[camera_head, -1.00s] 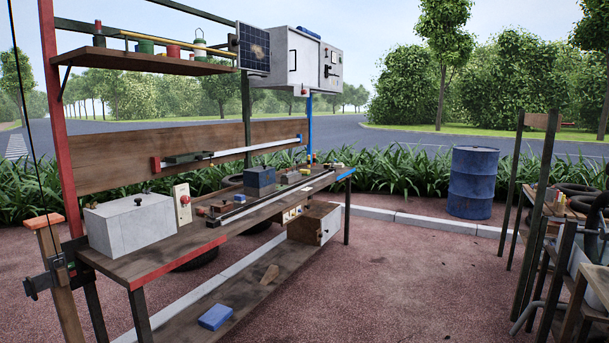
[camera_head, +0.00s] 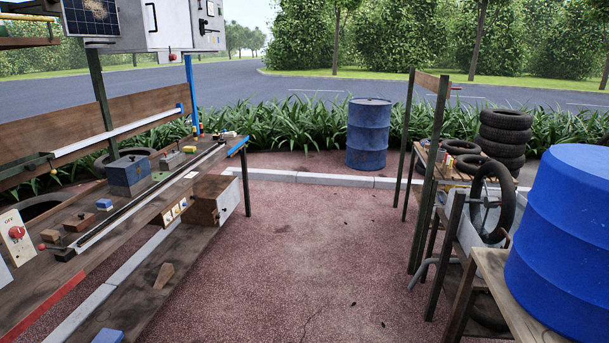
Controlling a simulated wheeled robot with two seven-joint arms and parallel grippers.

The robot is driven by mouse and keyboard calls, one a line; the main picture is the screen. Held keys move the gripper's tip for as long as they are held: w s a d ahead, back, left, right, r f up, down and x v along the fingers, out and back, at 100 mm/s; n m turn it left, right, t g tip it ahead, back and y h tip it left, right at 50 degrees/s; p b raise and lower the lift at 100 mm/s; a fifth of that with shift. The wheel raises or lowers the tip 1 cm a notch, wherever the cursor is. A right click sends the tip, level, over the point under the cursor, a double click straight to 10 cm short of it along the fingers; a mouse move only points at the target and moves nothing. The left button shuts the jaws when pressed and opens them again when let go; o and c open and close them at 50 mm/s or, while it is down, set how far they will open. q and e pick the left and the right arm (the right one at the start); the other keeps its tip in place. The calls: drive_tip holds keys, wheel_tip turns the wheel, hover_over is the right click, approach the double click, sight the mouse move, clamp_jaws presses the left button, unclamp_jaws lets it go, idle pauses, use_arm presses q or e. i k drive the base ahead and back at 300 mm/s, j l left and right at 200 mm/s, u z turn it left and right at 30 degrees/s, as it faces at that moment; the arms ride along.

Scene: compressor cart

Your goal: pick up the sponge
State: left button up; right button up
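No thing is plainly recognisable as the sponge. A blue block (camera_head: 108,336) lies on the bench's lower shelf at the bottom left, cut off by the picture edge. A smaller blue block (camera_head: 104,204) sits on the bench top at the left. I cannot tell whether either one is the sponge. Neither of my grippers shows in the head view.
The wooden workbench (camera_head: 150,203) fills the left, with a wooden box (camera_head: 208,205) under its far end. A blue drum (camera_head: 368,135) stands at the back. Tyres (camera_head: 505,135), a rack and a large blue barrel (camera_head: 565,245) occupy the right. The middle ground is clear.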

sight(188, 150)
drive_tip(key=i+l+z, duration=0.1)
drive_tip(key=i, duration=2.9)
